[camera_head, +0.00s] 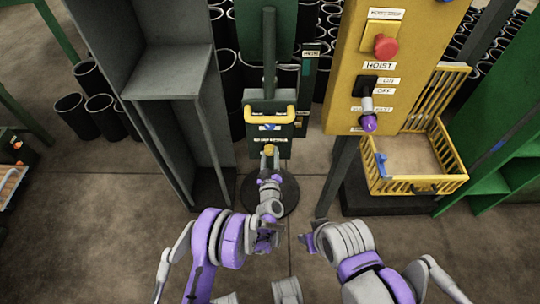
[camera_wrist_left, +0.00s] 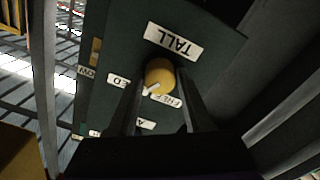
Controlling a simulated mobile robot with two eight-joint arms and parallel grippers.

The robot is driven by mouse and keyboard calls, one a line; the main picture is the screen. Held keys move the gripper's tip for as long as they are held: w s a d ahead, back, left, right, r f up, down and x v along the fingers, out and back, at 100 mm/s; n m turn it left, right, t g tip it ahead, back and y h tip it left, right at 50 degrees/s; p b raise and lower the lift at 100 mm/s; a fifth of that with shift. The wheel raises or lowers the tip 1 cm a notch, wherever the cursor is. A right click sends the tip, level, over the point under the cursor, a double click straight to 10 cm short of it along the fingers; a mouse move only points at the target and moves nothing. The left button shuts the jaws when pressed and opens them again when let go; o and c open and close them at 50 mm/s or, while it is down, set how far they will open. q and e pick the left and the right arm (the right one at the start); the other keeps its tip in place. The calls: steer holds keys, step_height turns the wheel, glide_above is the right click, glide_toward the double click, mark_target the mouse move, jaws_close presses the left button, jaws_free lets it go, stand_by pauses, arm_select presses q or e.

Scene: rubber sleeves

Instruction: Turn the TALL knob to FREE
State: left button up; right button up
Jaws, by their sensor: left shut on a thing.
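The yellow TALL knob (camera_wrist_left: 158,76) is on a dark green panel (camera_wrist_left: 215,45), under an upside-down TALL label (camera_wrist_left: 173,41) in the left wrist view. Its white pointer slants to the lower left, between a label ending in ED (camera_wrist_left: 118,80) and the FREE label (camera_wrist_left: 168,101), which is partly hidden. My left gripper (camera_wrist_left: 160,98) is shut on the knob, one dark finger on each side. In the head view, my left gripper (camera_head: 269,168) is at the yellow knob (camera_head: 269,149) low on the green unit. My right arm (camera_head: 345,242) shows, but its gripper cannot be made out.
A yellow hoist panel (camera_head: 350,55) with a red button (camera_head: 385,47) and a switch (camera_head: 365,87) stands to the right. Below it is a yellow basket (camera_head: 415,184). A grey cabinet (camera_head: 172,85) stands close on the left. Several black sleeves (camera_head: 70,108) stand behind.

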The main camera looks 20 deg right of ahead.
arm_select(q)
jaws_close()
steer(key=n+b, duration=0.1)
steer(key=n, duration=0.1)
steer(key=shift+f+n+b, duration=0.1)
steer(key=shift+n+b, duration=0.2)
steer(key=shift+n, duration=0.1)
steer(key=n+b, duration=0.1)
steer(key=n, duration=0.1)
steer(key=shift+n, duration=0.3)
steer(key=n+b, duration=0.1)
steer(key=n, duration=0.2)
steer(key=shift+n+b, duration=0.3)
steer(key=shift+b, duration=0.05)
steer(key=shift+d+n+b, duration=0.1)
steer(key=shift+n+b, duration=0.4)
steer(key=shift+n, duration=0.9)
steer(key=o, duration=1.3)
jaws_free()
steer(key=shift+c, duration=0.2)
